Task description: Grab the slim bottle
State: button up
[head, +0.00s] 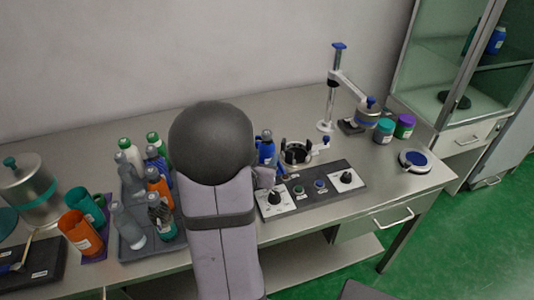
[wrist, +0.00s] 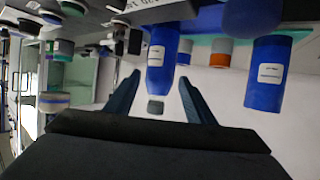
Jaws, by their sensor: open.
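In the wrist view, which looks upside down, my gripper (wrist: 160,77) is open, with its two dark fingers apart. A blue bottle (wrist: 162,50) with a white label and a narrowing neck shows between the fingertips. Its grey cap (wrist: 156,106) points toward the palm. I cannot tell whether a finger touches it. In the head view a blue bottle (head: 267,152) stands just right of my arm, partly hidden by it. I cannot tell for certain which bottle is the slim one. My arm hides my gripper in the head view.
A grey tray (head: 135,254) holds several bottles left of my arm. Orange (head: 80,236) and teal (head: 86,206) cups stand further left. A control panel (head: 318,196), a ring fixture (head: 296,153) and a post stand (head: 329,95) are to the right. Another blue container (wrist: 266,75) is at the right in the wrist view.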

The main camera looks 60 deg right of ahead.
aim_at(265, 154)
jog(key=shift+x, duration=2.3)
jog(key=shift+p+x, duration=0.7)
jog(key=shift+x, duration=1.85)
jog(key=shift+f, duration=0.1)
jog(key=shift+c, duration=0.3)
jog(key=c, duration=1)
